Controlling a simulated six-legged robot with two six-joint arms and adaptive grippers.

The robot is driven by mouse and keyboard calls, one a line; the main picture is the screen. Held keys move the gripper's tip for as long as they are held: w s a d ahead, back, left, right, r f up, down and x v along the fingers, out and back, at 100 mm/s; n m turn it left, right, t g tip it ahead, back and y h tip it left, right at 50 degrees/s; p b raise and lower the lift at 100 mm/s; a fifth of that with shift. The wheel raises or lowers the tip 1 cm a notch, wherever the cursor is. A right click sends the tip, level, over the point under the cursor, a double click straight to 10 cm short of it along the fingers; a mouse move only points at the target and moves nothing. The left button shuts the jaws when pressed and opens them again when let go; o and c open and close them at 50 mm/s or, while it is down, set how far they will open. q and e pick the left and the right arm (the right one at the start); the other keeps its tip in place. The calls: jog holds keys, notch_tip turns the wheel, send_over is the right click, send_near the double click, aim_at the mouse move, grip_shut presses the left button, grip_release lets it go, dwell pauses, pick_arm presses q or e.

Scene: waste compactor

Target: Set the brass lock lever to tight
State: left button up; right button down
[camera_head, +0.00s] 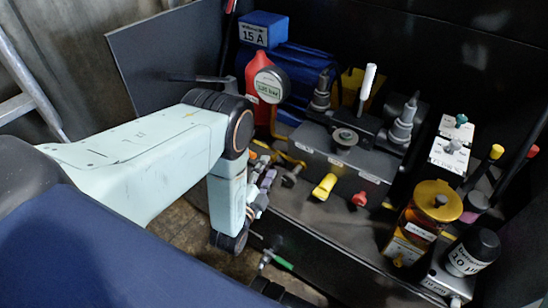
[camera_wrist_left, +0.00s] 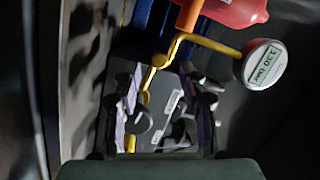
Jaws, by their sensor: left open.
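I cannot pick out the brass lock lever for certain. A thin yellow, brass-like bar (camera_wrist_left: 160,62) runs down the wrist view from near the gauge to between my fingers; whether it is the lever or a pipe, I cannot tell. My left gripper (camera_head: 268,178) is at the left end of the dark grey block (camera_head: 345,165), partly hidden by my arm. In the left wrist view its fingers (camera_wrist_left: 163,125) are spread, with a dark round knob (camera_wrist_left: 143,121) showing between them. I cannot tell whether they touch anything.
A round gauge (camera_head: 271,85) stands by a red bottle (camera_head: 257,75) just behind my gripper. A white-handled lever (camera_head: 367,85), a yellow handle (camera_head: 325,187) and a red knob (camera_head: 359,199) are to the right. An amber jar (camera_head: 437,201) stands front right.

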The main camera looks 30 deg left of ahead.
aim_at(272, 160)
pick_arm(q)
jog(key=w+b, duration=0.1)
jog(key=w, duration=0.3)
jog(key=shift+a+f, duration=0.1)
jog(key=shift+w+a+b, duration=0.1)
jog(key=shift+w+b, duration=0.3)
jog(key=shift+w, duration=0.3)
jog(key=shift+c, duration=0.3)
grip_shut()
jog(key=shift+w, duration=0.1)
